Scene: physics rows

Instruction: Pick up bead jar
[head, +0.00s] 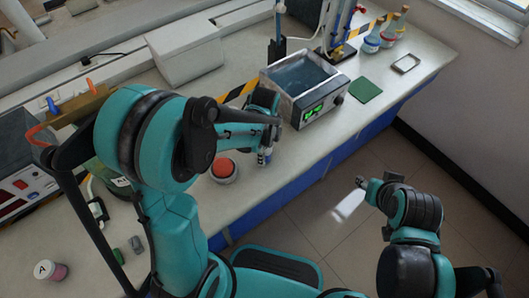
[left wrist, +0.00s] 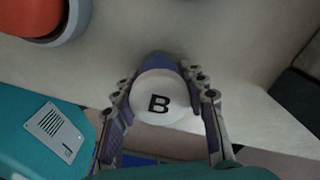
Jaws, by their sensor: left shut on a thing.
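A round jar with a white lid marked "B" (left wrist: 160,97) sits between the fingers of my left gripper (left wrist: 163,110) in the left wrist view. The fingers close on it from both sides, and something purple shows around its edge. In the head view my left gripper (head: 264,155) is at the bench's front side, and its jar is mostly hidden there. Another jar, with a white lid marked "A" (head: 42,270) and pinkish contents, stands at the lower left. My right gripper (head: 364,184) is over the floor, away from the bench; its finger gap is unclear.
A red-domed item on a grey base (head: 224,168) stands just left of my left gripper. A water bath with a green display (head: 314,113) stands behind it. A green pad (head: 365,90), a small tray (head: 406,64) and flasks (head: 372,43) lie farther right. A white box (head: 188,50) is behind.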

